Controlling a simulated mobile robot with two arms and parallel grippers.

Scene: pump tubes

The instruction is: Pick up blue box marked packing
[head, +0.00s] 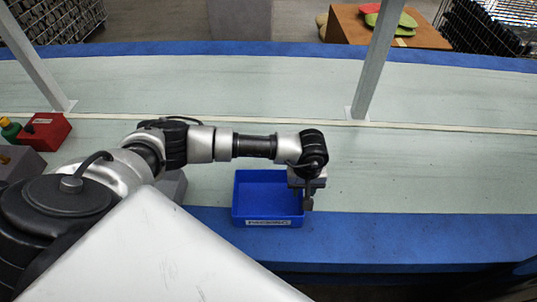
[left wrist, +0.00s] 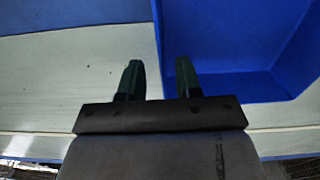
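The blue box (head: 267,222), with a white label reading "PACKING" on its front, sits upright and empty at the near edge of the worktop. My left gripper (head: 307,197) is at the box's right side wall, pointing down. In the left wrist view my left gripper (left wrist: 159,80) is open, with a gap between its two dark fingers. The wall of the blue box (left wrist: 245,40) runs between them: one finger is on the inner side, the other on the outer side. I see no contact with the wall. My right gripper is not in view.
A red box (head: 46,130) and a green bottle (head: 10,129) stand at the far left. Grey posts (head: 377,60) rise from the pale worktop (head: 430,165), which is clear to the right. A blue border (head: 420,240) runs along its near edge.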

